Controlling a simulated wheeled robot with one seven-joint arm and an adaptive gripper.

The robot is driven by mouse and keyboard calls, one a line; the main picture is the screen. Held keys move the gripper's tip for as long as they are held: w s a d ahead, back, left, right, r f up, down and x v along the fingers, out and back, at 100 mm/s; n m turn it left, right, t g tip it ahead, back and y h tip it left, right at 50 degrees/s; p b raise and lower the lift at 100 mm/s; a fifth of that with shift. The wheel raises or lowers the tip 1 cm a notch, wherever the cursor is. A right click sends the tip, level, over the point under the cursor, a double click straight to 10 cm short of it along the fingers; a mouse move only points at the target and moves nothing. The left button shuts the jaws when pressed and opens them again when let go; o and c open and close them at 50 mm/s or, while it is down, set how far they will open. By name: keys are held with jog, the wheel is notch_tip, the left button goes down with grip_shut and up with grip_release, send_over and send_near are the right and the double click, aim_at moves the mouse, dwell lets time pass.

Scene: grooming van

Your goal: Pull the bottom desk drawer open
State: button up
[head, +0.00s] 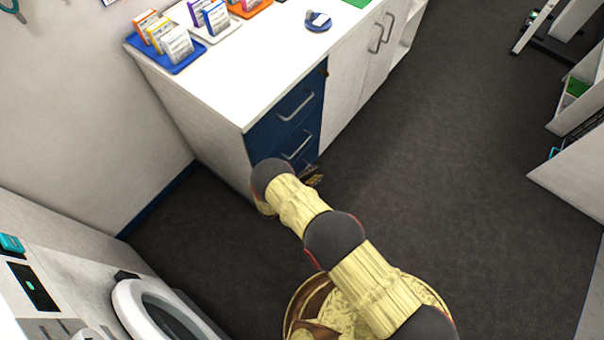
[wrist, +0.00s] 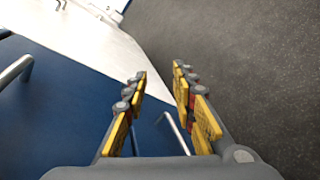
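The desk (head: 215,85) has a white top and a column of dark blue drawers with metal bar handles. The upper drawer handle (head: 295,106) and the middle one (head: 297,147) show in the head view; my arm mostly hides the bottom drawer. My gripper (head: 314,180) is low at the drawer fronts, partly hidden behind my arm. In the wrist view my gripper (wrist: 160,75) has its yellow-padded fingers apart. A bar handle (wrist: 176,132), apparently the bottom drawer's, lies between them; I cannot tell whether they touch it. Another handle (wrist: 15,72) is at left. The drawers look closed.
White cabinet doors (head: 350,85) continue beside the drawers. A washer-like machine with a round door (head: 150,310) stands at lower left. Dark floor (head: 430,170) is clear to the right of the desk. Trays with boxes, such as the blue tray (head: 185,67), sit on top.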

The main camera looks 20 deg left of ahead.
jog(key=s+a+f+n+t+y, duration=0.35)
jog(key=a+f+y, duration=0.3)
jog(key=f, duration=0.25)
jog(key=shift+m+g+h, duration=0.25)
jog(key=shift+g+h, duration=0.1)
jog(key=x, duration=0.2)
jog(key=b+x, duration=0.1)
jog(key=x, duration=0.1)
jog(key=b+x, duration=0.1)
jog(key=x, duration=0.2)
jog(key=shift+s+a+f, duration=0.1)
jog(key=shift+f, duration=0.3)
jog(key=shift+w+b, duration=0.3)
jog(key=shift+w, duration=0.1)
grip_shut()
